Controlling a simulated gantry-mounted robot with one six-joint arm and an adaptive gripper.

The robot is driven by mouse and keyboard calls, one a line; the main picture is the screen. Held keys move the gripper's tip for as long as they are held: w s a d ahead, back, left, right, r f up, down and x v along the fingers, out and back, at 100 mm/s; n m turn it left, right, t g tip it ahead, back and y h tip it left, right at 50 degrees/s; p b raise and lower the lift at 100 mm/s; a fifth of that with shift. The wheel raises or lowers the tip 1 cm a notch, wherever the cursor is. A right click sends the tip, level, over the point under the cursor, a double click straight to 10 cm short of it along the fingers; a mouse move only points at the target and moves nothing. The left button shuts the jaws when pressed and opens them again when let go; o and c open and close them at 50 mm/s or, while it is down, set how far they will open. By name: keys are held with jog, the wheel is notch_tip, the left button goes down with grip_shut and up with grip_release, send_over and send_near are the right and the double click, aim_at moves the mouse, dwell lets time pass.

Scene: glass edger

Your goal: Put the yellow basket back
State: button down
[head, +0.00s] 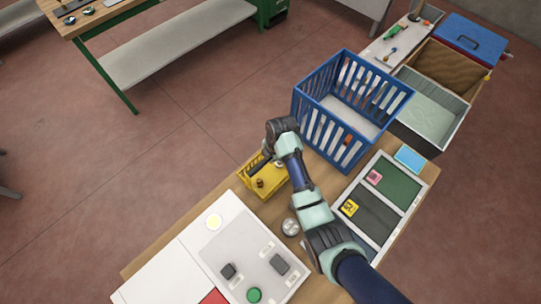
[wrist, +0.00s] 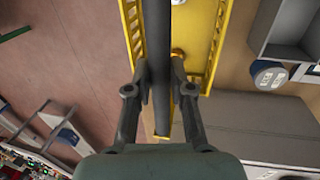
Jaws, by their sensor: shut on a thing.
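The yellow basket (head: 270,192) is at the left edge of the wooden table, between the blue slatted crate and the white panel. A small brownish item shows in it; my arm hides part of the basket. In the wrist view the basket's yellow wall (wrist: 207,35) lies beyond my fingers, with a dark bar-like handle (wrist: 161,50) running across it. My gripper (wrist: 158,110) is shut on this handle, one finger on each side. In the head view my gripper (head: 268,158) is over the basket. I cannot tell whether the basket touches the table.
The blue slatted crate (head: 322,92) stands behind and right of the basket. A white panel (head: 190,262) with a green button (head: 254,295) lies in front. A sectioned tray (head: 405,210) with small coloured items is at right. Floor is open to the left.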

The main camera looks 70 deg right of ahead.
jog(key=shift+f, duration=1.75)
jog(key=c, duration=1.5)
grip_release()
jog(key=shift+f+b, duration=0.2)
jog(key=shift+b, duration=0.1)
jog(key=o, duration=0.5)
jog(key=shift+c, duration=0.2)
jog(key=shift+r, duration=0.1)
notch_tip(320, 180, up, 12)
jog(key=s+a+p, duration=0.1)
jog(key=s+p, duration=0.1)
jog(key=shift+s, duration=0.1)
